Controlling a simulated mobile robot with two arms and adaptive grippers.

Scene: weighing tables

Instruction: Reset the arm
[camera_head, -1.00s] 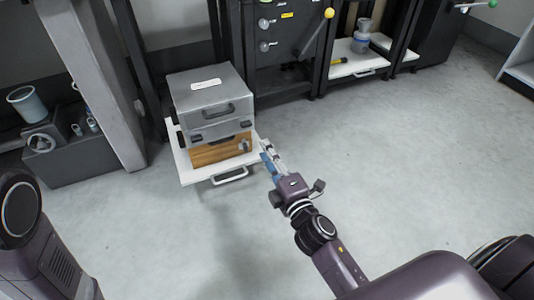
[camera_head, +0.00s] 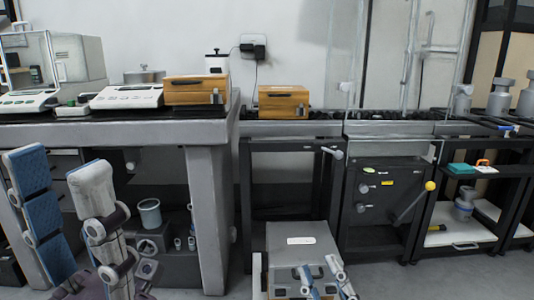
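My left gripper (camera_head: 58,168) is raised at the left, in front of the left table. Its two fingers with blue pads stand wide apart with nothing between them. My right gripper (camera_head: 318,266) shows only its fingertips at the bottom edge, in front of the lower right part of a grey case (camera_head: 298,238). Its fingers look apart, and I see nothing held between them. The rest of my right arm is out of view. I cannot tell whether its fingers touch the case.
The left table (camera_head: 150,132) carries a balance (camera_head: 125,97) and a wooden box (camera_head: 195,91). Another wooden box (camera_head: 284,101) stands on the middle bench. A black cabinet (camera_head: 388,205) with a yellow-knobbed lever stands right of the case.

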